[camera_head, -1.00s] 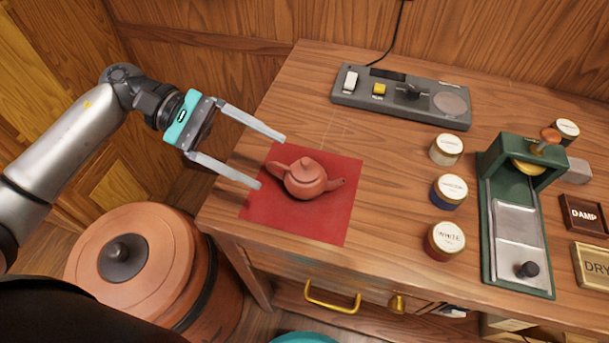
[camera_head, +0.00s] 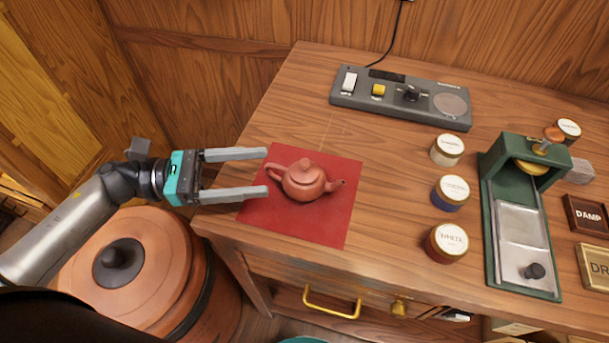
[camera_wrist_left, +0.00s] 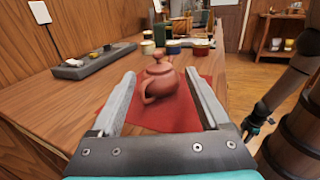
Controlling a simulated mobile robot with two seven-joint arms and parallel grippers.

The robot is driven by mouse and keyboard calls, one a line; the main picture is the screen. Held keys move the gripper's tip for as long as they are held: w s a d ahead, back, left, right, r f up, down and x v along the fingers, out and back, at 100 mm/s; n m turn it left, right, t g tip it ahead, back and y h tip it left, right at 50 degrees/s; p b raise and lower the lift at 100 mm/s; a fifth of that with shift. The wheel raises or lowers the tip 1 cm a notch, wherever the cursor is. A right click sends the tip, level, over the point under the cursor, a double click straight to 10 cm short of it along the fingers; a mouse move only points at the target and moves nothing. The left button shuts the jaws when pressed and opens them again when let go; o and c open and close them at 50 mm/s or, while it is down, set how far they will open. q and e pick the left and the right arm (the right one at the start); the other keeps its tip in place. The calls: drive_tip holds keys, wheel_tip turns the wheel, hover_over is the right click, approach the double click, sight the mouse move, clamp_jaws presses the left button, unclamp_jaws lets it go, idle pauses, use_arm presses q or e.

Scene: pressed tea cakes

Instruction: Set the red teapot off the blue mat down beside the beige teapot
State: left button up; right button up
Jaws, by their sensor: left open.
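The red teapot (camera_head: 305,181) stands upright on a red mat (camera_head: 318,228) at the left of the table, its handle towards my left gripper. In the left wrist view the teapot (camera_wrist_left: 160,82) shows between the fingers, on the mat (camera_wrist_left: 178,122). My left gripper (camera_head: 266,172) is open and empty, its fingertips just short of the handle, one to each side of it. No blue mat or beige teapot is in view.
A grey control panel (camera_head: 425,107) lies at the back. Several lidded jars, among them a white-labelled one (camera_head: 446,243), and a green press (camera_head: 497,240) stand to the right. A large lidded barrel (camera_head: 160,285) stands below the table's left edge. Bare wood separates mat and jars.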

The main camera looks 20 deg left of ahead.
sight(295, 170)
use_arm(q)
drive_tip(key=x, duration=0.3)
drive_tip(key=shift+w+d, duration=0.15)
drive_tip(key=shift+d, duration=0.2)
drive_tip(key=shift+f+x, duration=0.2)
drive_tip(key=shift+x, duration=1.05)
drive_tip(key=shift+f+x, duration=0.25)
drive_tip(key=shift+x, duration=1)
drive_tip(key=shift+w, duration=0.2)
clamp_jaws()
